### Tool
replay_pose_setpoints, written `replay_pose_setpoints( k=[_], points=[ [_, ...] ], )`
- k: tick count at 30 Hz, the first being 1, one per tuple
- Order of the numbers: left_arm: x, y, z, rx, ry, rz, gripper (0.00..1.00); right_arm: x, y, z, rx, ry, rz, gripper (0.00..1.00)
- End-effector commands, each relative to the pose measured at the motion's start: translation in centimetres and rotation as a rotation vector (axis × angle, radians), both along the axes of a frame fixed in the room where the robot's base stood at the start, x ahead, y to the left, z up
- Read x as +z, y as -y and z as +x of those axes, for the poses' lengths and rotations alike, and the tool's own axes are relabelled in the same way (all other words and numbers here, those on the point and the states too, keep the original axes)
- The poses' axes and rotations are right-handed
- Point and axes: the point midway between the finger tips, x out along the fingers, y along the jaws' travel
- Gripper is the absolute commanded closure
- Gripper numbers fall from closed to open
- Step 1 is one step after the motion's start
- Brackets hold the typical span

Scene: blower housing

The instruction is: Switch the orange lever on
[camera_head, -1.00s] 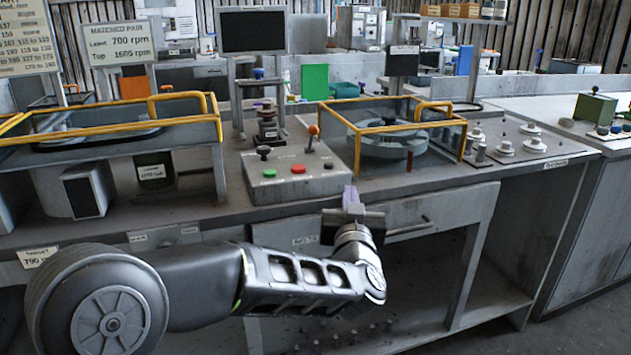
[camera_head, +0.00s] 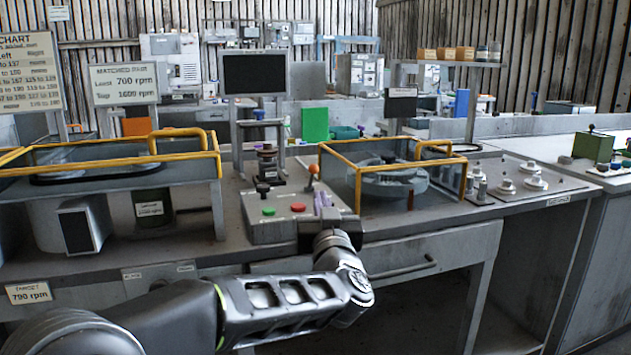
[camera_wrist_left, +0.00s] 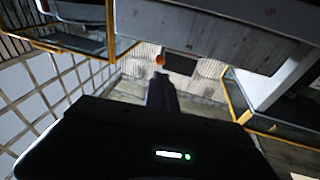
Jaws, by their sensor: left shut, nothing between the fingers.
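The orange lever (camera_head: 313,172) stands up from the right rear of a grey control box (camera_head: 262,231) on the bench. Its orange ball knob also shows in the left wrist view (camera_wrist_left: 159,60), just beyond the fingertips. The box also carries a black-knobbed lever (camera_head: 263,190), a green button (camera_head: 268,211) and a red button (camera_head: 298,207). My left gripper (camera_head: 323,200) is shut and empty, its purple fingers pointing up and away just in front of the orange lever, with a small gap in the wrist view. My right gripper is not in view.
A yellow-railed glass guard (camera_head: 345,160) around a round housing (camera_head: 388,182) stands close to the right of the lever. Another yellow-railed guard (camera_head: 185,132) is at the left. A dark screen (camera_head: 254,74) stands behind. A drawer handle (camera_head: 400,270) is below the bench edge.

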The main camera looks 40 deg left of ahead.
Motion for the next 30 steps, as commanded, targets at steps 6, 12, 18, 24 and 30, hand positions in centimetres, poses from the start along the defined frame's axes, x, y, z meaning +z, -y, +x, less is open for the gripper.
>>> replay_pose_setpoints(
  k=[6,12,18,24,30],
  points=[
    [0.7,-3.2,3.2,0.002,0.0,0.0,1.0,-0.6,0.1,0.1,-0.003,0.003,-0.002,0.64],
    [1.3,-5.4,5.5,0.002,0.0,0.0,1.0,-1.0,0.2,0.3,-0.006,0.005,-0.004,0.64],
    [1.7,-6.4,6.5,0.001,-0.001,0.001,1.0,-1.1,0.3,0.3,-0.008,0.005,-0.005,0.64],
    [1.8,-6.4,6.6,0.0,-0.001,0.001,1.0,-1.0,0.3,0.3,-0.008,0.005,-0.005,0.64],
    [1.8,-6.4,6.6,0.0,-0.001,-0.001,1.0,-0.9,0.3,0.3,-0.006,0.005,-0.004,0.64]
  ],
)
